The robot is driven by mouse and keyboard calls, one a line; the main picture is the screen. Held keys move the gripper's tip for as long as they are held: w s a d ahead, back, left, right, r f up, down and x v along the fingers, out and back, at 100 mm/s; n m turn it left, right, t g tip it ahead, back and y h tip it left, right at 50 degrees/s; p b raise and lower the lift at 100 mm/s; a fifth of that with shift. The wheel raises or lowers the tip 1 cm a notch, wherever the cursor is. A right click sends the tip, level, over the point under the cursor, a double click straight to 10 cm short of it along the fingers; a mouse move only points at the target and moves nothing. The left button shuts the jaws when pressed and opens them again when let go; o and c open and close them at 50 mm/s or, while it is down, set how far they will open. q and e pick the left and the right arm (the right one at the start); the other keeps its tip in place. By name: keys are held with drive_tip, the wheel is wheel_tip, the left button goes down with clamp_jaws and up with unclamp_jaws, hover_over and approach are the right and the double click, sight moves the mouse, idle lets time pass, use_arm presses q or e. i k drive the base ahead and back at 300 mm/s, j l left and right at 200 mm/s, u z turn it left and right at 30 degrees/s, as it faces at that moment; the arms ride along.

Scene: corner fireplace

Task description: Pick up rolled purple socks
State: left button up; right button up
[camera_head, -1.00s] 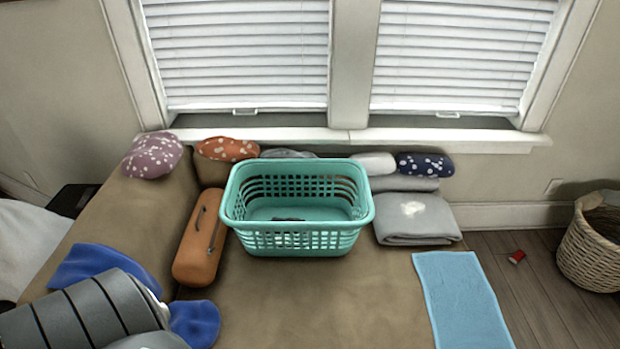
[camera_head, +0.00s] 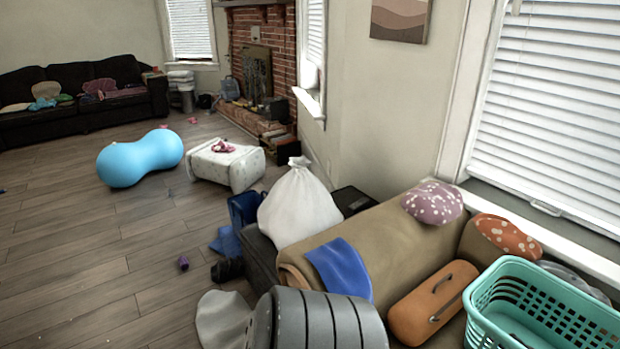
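A small purple roll (camera_head: 183,263), possibly the rolled socks, lies on the wooden floor at the lower left. It is too small to be sure what it is. A purple polka-dot bundle (camera_head: 433,201) rests on the back corner of the tan sofa (camera_head: 400,235). Neither gripper shows in the head view.
Dark objects and blue cloth lie right of the small purple roll. A white sack (camera_head: 299,207), a grey ribbed object (camera_head: 318,322) and the teal basket (camera_head: 500,333) are farther right. A blue peanut-shaped ball (camera_head: 140,157) stands beyond. Open floor (camera_head: 85,290) lies to the left.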

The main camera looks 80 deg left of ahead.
sight(183, 262)
drive_tip(key=u, duration=3.75)
drive_tip(key=i+j+u, duration=0.3)
drive_tip(key=i, duration=0.25)
drive_tip(key=i+u, duration=0.25)
drive_tip(key=i, duration=2.05)
drive_tip(key=i+j, duration=0.1)
drive_tip(key=i, duration=0.75)
drive_tip(key=i+j, duration=0.15)
drive_tip(key=i, duration=0.7)
drive_tip(key=i+z, duration=0.25)
drive_tip(key=z, duration=0.15)
drive_tip(key=i+j+z, duration=0.1)
drive_tip(key=i+z, duration=0.3)
drive_tip(key=i+j+z, duration=0.1)
drive_tip(key=z, duration=0.3)
drive_tip(key=i+j+z, duration=0.25)
drive_tip(key=z, duration=0.2)
drive_tip(key=i+j+z, duration=0.15)
drive_tip(key=j+z, duration=0.25)
drive_tip(key=l, duration=0.1)
